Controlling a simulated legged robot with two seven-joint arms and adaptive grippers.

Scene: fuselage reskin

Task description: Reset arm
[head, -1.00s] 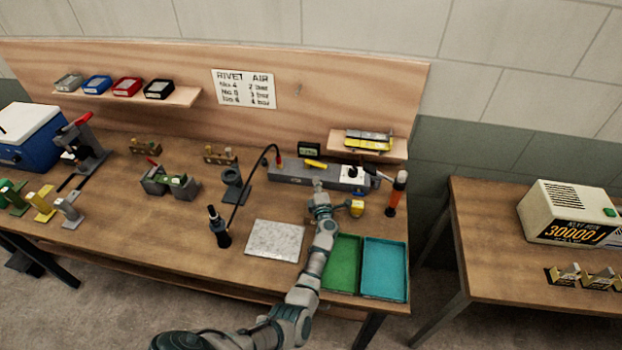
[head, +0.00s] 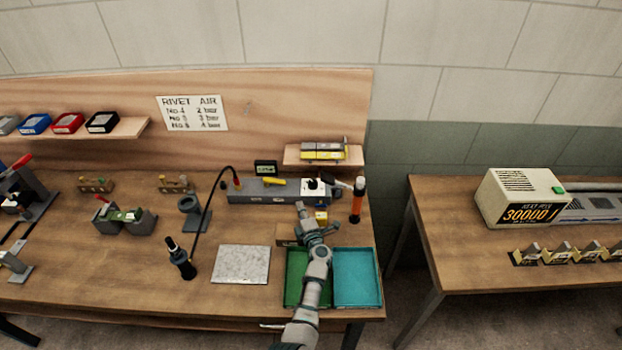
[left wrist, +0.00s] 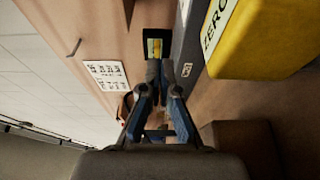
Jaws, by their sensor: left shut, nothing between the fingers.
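My left gripper (head: 315,225) is over the workbench (head: 130,270), just behind the green tray (head: 294,275) and in front of a small yellow block (head: 321,216). Its arm crosses above the green tray. In the left wrist view its fingers (left wrist: 166,72) are together with nothing between them. A yellow block marked "ZERO" (left wrist: 270,45) is close at the right there. My right gripper is not in view.
A teal tray (head: 356,277) adjoins the green one. A long grey bar (head: 265,191) and an orange-handled tool (head: 357,200) stand behind. A second table (head: 470,265) is right.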

